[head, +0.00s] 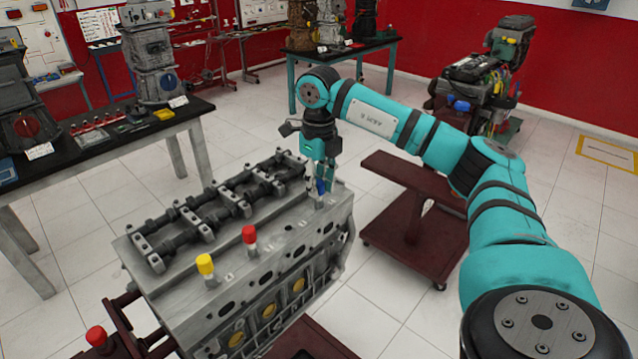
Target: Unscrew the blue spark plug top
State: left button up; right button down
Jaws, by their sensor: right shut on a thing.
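A grey engine block (290,250) stands in front of me on a dark red stand. Along its top edge stand a yellow spark plug top (205,264) and a red spark plug top (249,234), both upright. My right gripper (319,184) points down from above and is shut on the blue top. I cannot tell how far the blue top is turned. My left gripper is not in view.
A dark rocker shaft assembly (215,208) runs along the block's top, left of my gripper. A red knob (97,337) sits at the lower left. A dark red cart (420,235) stands behind my right arm. A black-topped table (95,150) is at the left.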

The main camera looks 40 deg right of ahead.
aim_at(319, 182)
jog(key=c, duration=1.1)
grip_release()
notch_tip(319, 182, up, 12)
dwell(0.4)
